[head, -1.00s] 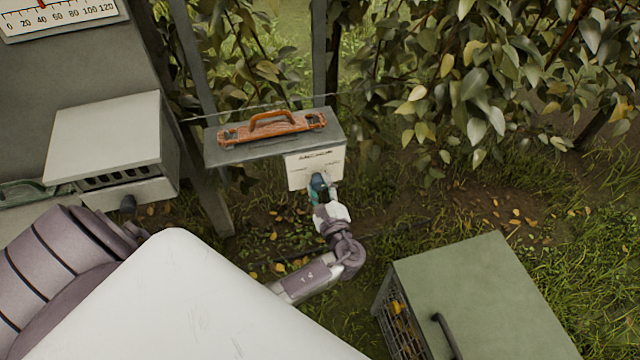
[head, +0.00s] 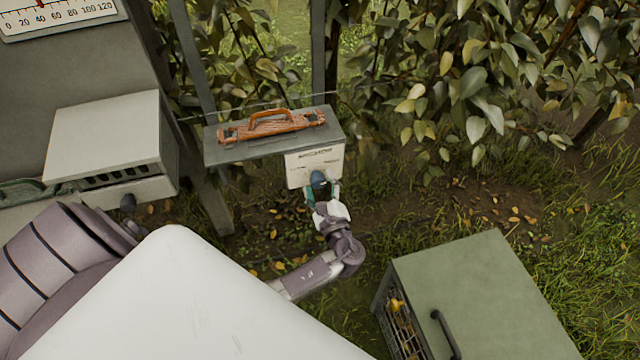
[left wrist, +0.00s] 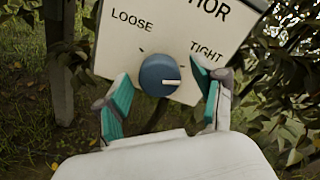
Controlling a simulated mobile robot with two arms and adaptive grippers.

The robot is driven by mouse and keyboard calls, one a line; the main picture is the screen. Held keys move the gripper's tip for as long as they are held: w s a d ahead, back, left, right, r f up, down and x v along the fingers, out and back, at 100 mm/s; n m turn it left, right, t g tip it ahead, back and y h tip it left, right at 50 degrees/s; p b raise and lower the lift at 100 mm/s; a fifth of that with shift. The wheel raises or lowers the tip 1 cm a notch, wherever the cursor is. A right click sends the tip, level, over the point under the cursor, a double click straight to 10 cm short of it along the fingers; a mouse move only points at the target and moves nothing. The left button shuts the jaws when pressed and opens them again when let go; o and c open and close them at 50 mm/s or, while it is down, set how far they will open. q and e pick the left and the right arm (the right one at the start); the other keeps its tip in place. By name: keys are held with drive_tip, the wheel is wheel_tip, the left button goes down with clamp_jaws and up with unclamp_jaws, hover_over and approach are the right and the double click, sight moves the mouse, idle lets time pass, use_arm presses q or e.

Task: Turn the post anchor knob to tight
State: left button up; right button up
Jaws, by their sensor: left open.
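The post anchor knob (left wrist: 159,75) is a round blue dial with a white pointer line, on a cream panel (left wrist: 128,45) marked LOOSE at upper left and TIGHT at upper right. The pointer points right, a little below the TIGHT word. The panel appears tilted in the left wrist view. My left gripper (left wrist: 163,82) is open, with one teal-padded finger on each side of the knob and a gap to both. In the head view, the knob (head: 318,179) shows just beyond my left gripper (head: 322,192). My right gripper is not in view.
An orange-handled level-like tool (head: 272,127) lies on the grey box top (head: 225,153) above the panel. A green crate (head: 480,290) stands at the lower right. A pale vented box (head: 105,135) is at left. Leafy branches hang behind; grass lies between.

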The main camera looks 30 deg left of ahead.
use_arm(q)
drive_tip(key=v, duration=1.2)
drive_tip(key=s+a+f+n+g+h, duration=0.1)
drive_tip(key=s+f+g+h, duration=0.4)
drive_tip(key=f, duration=0.8)
drive_tip(key=s+a+f+n+g+h, duration=0.1)
drive_tip(key=s+f+g+h, duration=0.1)
drive_tip(key=s+f, duration=0.9)
drive_tip(key=s+f+n+g+h, duration=0.2)
drive_tip(key=s+f+n+h, duration=0.1)
drive_tip(key=s+f+n, duration=0.4)
drive_tip(key=s+d+f+n+g+h, duration=0.1)
drive_tip(key=s+f+n+h, duration=0.2)
drive_tip(key=s, duration=1)
wheel_tip(320, 180, down, 5)
drive_tip(key=n, duration=0.3)
drive_tip(key=shift+f+n+g+h, duration=0.25)
drive_tip(key=shift+n+g+h, duration=0.05)
drive_tip(key=shift+n+g, duration=0.1)
